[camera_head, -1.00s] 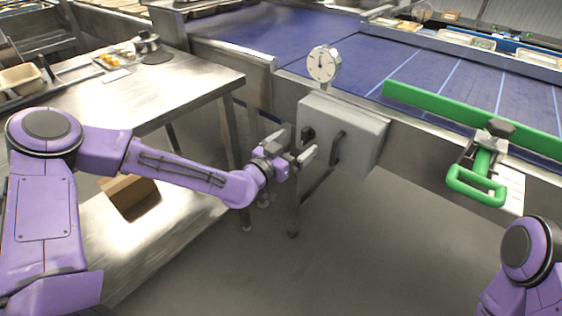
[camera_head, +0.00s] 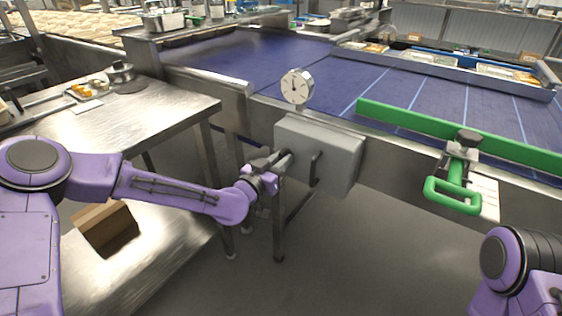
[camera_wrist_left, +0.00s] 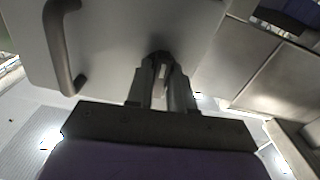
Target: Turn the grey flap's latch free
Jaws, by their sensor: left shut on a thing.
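The grey flap (camera_head: 330,150) is the front of a grey box on the side of the conveyor frame, with a dark bar handle (camera_head: 315,168) on it. My left gripper (camera_head: 286,158) is at the flap's left part, shut on the dark latch knob. In the left wrist view the two fingers (camera_wrist_left: 162,78) close around the dark latch (camera_wrist_left: 159,56), with the pale flap (camera_wrist_left: 110,50) behind and the bar handle to the left. The fingers hide most of the latch, so its turn angle is unclear. My right gripper is out of view; only part of that arm shows at lower right.
A round dial gauge (camera_head: 297,87) stands above the box. A green bar (camera_head: 450,133) and green-handled clamp (camera_head: 455,190) are to the right, along the blue conveyor (camera_head: 330,70). A steel table (camera_head: 130,115) is at left. The floor below the box is open.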

